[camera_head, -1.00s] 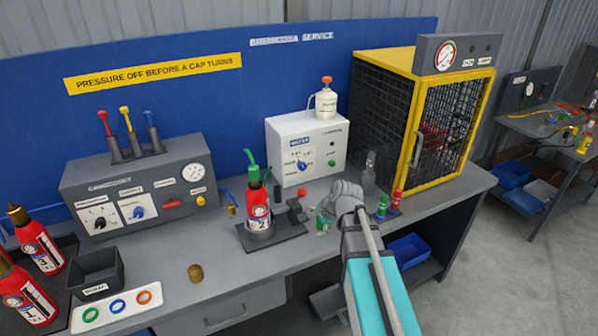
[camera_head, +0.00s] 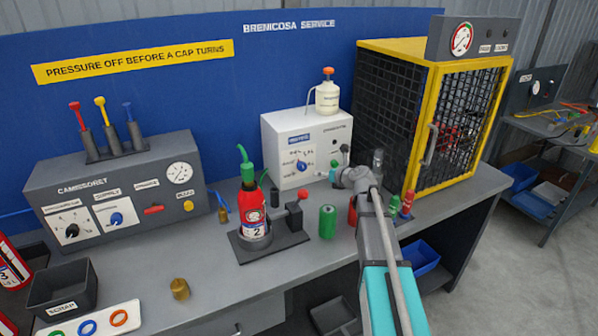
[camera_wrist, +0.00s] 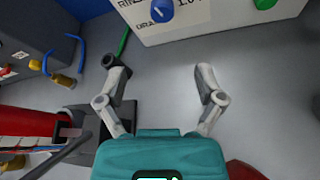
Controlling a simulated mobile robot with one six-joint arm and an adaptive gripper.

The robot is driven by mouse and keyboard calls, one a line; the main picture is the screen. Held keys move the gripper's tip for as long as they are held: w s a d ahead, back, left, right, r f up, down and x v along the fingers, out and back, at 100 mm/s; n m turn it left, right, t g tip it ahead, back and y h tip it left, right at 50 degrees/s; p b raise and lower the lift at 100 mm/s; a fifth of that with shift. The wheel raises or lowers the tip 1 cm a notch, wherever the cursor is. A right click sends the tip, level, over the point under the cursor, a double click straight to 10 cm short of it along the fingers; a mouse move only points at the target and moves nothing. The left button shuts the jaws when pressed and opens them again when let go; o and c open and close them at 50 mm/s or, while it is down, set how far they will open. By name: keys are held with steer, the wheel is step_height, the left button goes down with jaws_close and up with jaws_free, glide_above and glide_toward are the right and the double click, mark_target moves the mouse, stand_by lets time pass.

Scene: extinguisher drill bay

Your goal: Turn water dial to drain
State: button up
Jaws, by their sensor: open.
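The water dial (camera_head: 302,167) is a blue knob on the front of a white box (camera_head: 279,150) at the back of the bench. In the wrist view the dial (camera_wrist: 161,11) is cut by the top edge, beside partly visible rinse and drain lettering. I cannot tell which setting it points to. My gripper (camera_wrist: 162,80) is open and empty, its two fingers spread over the grey bench, below the dial in that view and apart from it.
A red extinguisher (camera_head: 252,205) stands in a clamp left of my arm. A green cylinder (camera_head: 327,222) stands near my wrist. A yellow-framed cage (camera_head: 428,130) is close on the right. A green button (camera_wrist: 264,3) is right of the dial. The bench before the box is mostly clear.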

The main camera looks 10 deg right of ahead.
mark_target(304, 168)
steer(key=shift+w+d+m, duration=0.25)
steer(key=shift+w+m, duration=0.05)
steer(key=shift+m, duration=0.1)
steer(key=shift+w+a, duration=0.1)
steer(key=shift+a, duration=0.05)
steer(key=b+x, duration=0.5)
steer(key=x, duration=0.8)
steer(key=shift+w, duration=0.3)
steer(key=shift+c, duration=0.3)
steer(key=shift+a, duration=0.1)
steer(key=c, duration=1.1)
